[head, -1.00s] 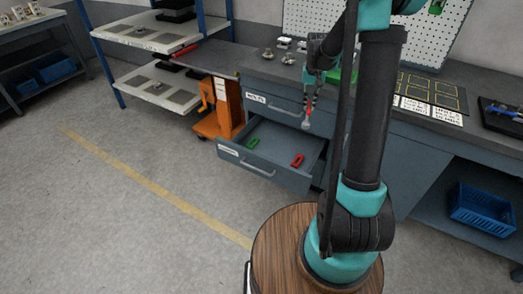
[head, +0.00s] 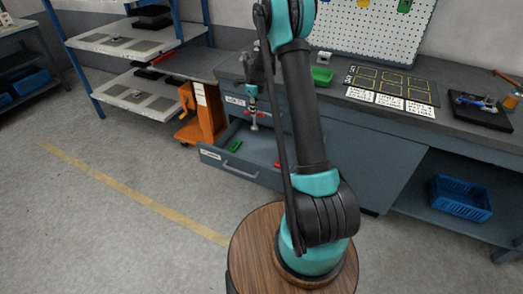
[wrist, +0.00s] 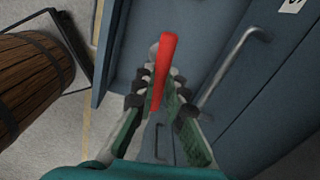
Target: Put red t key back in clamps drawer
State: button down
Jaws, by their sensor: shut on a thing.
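My gripper (head: 252,108) is shut on the red T key (wrist: 164,72). The key's red bar stands between the fingers in the wrist view, with a grey end at its top. In the head view the gripper points down above the open drawer (head: 229,166). The key there is small, with a bit of red (head: 262,114) showing, and appears clear of the drawer floor. The drawer holds a green clamp (head: 235,147) and a red clamp (head: 277,164), the latter partly hidden by my arm. The drawer's label is too small to read.
A closed drawer with a handle (wrist: 238,55) is above the open one. An orange cart (head: 205,115) stands left of the drawers. A green bin (head: 321,75) and a marked mat (head: 393,82) lie on the worktop. The floor in front is clear.

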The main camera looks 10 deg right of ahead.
jog(key=shift+w+a+f+m, duration=0.1)
jog(key=shift+w+f+m, duration=0.2)
jog(key=shift+f+m, duration=0.3)
notch_tip(320, 180, down, 20)
jog(key=shift+r, duration=0.15)
jog(key=c, duration=1.6)
grip_release()
